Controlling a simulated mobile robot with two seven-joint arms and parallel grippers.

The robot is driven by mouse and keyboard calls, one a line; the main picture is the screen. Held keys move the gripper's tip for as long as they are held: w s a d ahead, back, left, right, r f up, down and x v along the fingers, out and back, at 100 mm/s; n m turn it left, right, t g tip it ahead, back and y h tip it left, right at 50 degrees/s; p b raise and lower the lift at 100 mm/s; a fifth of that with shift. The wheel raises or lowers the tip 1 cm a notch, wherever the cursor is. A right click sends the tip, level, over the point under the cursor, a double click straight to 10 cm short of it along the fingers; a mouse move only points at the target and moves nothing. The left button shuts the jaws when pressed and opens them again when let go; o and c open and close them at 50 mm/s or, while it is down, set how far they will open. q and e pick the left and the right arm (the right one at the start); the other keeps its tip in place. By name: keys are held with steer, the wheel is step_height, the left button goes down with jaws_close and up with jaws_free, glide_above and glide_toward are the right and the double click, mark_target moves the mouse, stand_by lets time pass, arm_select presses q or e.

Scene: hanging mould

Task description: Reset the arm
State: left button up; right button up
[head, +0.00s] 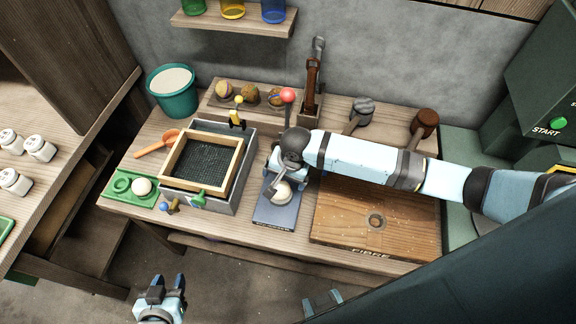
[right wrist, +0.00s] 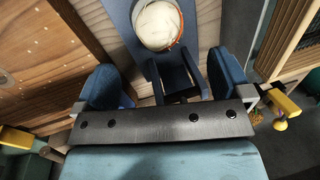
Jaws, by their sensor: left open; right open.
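My right arm reaches in from the right in the head view. Its gripper (head: 275,178) is over the blue-grey board (head: 275,216), which holds a cream ball (head: 283,193). In the right wrist view the two blue fingers of the right gripper (right wrist: 166,82) are spread apart. The cream ball (right wrist: 158,25) is beyond them, and nothing shows gripped between them. Whether the fingers touch the board is unclear. My left gripper (head: 166,284) is open and empty, low in front of the table at the bottom left.
The table holds a framed mesh screen (head: 205,160) on a grey basin, a green tray (head: 120,188) with another ball, a teal bucket (head: 172,96) and a wooden board (head: 380,208). A red-knobbed lever (head: 288,96) and mallets (head: 424,122) stand behind. A green machine (head: 540,90) is at right.

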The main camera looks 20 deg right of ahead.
steer(key=r, duration=0.3)
steer(key=d+r, duration=0.1)
steer(key=r, duration=0.1)
steer(key=shift+s+r, duration=0.3)
steer(key=shift+s, duration=0.05)
steer(key=s+a+f+n+t+y+p, duration=0.2)
steer(key=s+a+n+t+y, duration=0.2)
steer(key=s+a+n, duration=0.15)
steer(key=s+d+f+n+t+h+p, duration=0.1)
steer(key=s+d+n+t+h, duration=0.1)
steer(key=s+d+n+t, duration=0.3)
steer(key=s+d, duration=0.3)
steer(key=s, duration=0.2)
steer(key=shift+s+d+f+t, duration=0.15)
steer(key=shift+d+f+t, duration=0.1)
steer(key=shift+f+t, duration=0.05)
steer(key=shift+o, duration=0.3)
steer(key=shift+a+n, duration=0.1)
steer(key=shift+n, duration=0.15)
